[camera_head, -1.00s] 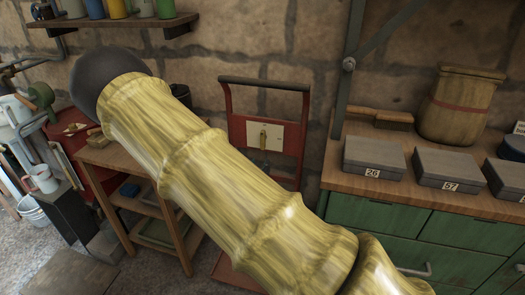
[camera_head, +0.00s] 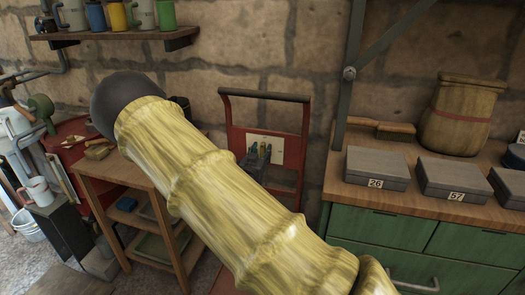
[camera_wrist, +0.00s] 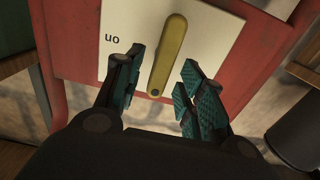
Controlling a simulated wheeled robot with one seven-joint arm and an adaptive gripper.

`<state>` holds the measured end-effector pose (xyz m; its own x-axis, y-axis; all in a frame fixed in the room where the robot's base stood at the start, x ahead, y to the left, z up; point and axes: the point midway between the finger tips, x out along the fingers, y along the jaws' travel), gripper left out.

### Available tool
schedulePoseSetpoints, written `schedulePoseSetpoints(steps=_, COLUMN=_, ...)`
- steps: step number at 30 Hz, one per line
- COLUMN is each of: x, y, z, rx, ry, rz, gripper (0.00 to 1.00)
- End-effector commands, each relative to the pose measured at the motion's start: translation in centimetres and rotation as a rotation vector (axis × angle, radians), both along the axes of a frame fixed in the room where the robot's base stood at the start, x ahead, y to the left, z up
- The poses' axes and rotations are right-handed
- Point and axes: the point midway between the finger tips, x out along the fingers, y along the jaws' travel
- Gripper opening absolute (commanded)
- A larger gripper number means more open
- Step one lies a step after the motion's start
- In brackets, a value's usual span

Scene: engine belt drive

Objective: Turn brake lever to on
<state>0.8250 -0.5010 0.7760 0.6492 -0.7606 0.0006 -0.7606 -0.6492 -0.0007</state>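The brake lever is a yellow bar (camera_wrist: 168,52) on a white plate (camera_wrist: 215,38) in the wrist view. It leans slightly, with a dark dot at its lower end there. The letters "on" appear upside down on the plate, left of the lever. My gripper (camera_wrist: 162,68) is open, with one teal-padded finger on each side of the lever and gaps between. I cannot tell how far the fingertips are from the plate. In the head view, my gripper (camera_head: 258,154) is in front of the plate (camera_head: 277,146) on the red frame and hides the lever.
The red frame (camera_head: 267,98) with a dark top bar stands against the stone wall. A green cabinet (camera_head: 378,238) with grey boxes (camera_head: 377,168) is on the right. A wooden shelf table (camera_head: 103,168) is on the left. A dark cylinder (camera_wrist: 298,138) shows in the wrist view.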

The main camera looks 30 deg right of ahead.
Motion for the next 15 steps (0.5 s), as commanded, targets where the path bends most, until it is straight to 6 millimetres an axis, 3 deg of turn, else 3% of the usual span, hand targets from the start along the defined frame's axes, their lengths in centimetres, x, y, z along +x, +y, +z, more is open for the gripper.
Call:
schedulePoseSetpoints(steps=6, x=1.07, y=-1.21, z=-0.09, rx=0.001, ry=0.001, rz=0.000, gripper=0.39)
schedulePoseSetpoints(steps=15, x=1.23, y=-1.42, z=-0.06, rx=0.000, ry=0.001, rz=0.000, gripper=0.39)
